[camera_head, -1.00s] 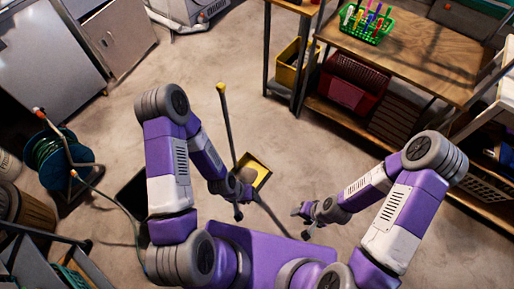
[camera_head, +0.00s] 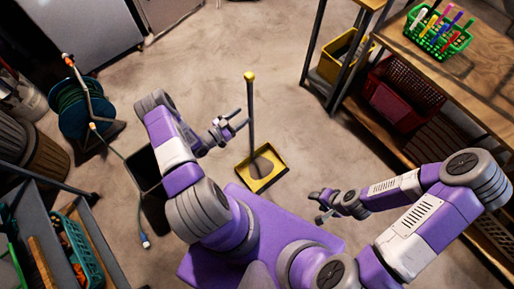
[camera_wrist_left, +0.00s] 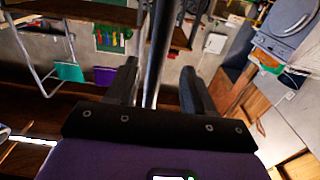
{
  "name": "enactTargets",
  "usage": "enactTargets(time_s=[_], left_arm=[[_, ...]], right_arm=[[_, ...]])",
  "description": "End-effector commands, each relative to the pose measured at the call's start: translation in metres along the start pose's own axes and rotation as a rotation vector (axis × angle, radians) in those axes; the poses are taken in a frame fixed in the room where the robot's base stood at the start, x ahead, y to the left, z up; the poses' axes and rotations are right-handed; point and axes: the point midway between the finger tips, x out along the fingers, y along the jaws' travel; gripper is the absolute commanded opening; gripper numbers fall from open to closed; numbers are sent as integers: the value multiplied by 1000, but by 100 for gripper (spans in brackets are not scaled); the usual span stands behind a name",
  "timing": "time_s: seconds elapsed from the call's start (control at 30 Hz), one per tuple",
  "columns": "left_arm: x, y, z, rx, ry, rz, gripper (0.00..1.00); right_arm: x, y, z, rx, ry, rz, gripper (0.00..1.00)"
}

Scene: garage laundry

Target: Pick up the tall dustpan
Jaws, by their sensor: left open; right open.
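The tall dustpan stands upright on the floor, with a yellow-rimmed pan (camera_head: 262,170) and a long dark handle (camera_head: 251,105) topped by a yellow knob. My left gripper (camera_head: 243,117) is open and empty just left of the handle, its fingers pointing toward it. In the left wrist view a dark pole (camera_wrist_left: 160,45), which looks like the handle, runs upright in line with the gap between the open fingers (camera_wrist_left: 158,88). I cannot tell whether it touches them. My right gripper (camera_head: 317,207) is open and empty, right of and nearer than the pan.
A wooden workbench (camera_head: 480,80) with a green basket (camera_head: 438,35) of markers stands at the right, red crates (camera_head: 405,95) below. A green hose reel (camera_head: 75,105) stands at the left. A dark bin (camera_head: 148,170) is beside my left arm. Floor beyond the dustpan is clear.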

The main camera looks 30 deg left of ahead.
Motion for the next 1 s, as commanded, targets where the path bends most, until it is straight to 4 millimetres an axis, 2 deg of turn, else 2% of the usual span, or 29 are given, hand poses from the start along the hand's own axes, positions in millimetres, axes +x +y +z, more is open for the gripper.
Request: enactTargets(time_s=[0.17,0.4,0.67,0.77,1.0], left_arm=[[16,1,-2,0,1,1,53],[52,3,-5,1,0,3,53],[58,3,-7,0,-2,0,53],[58,3,-7,-1,-2,0,40],[58,3,-6,-1,-2,0,4]], right_arm=[[4,2,0,0,0,0,52],[12,4,0,0,0,0,52],[12,4,-1,0,0,0,52],[12,4,-1,0,0,0,52],[12,4,-1,0,0,0,52]])
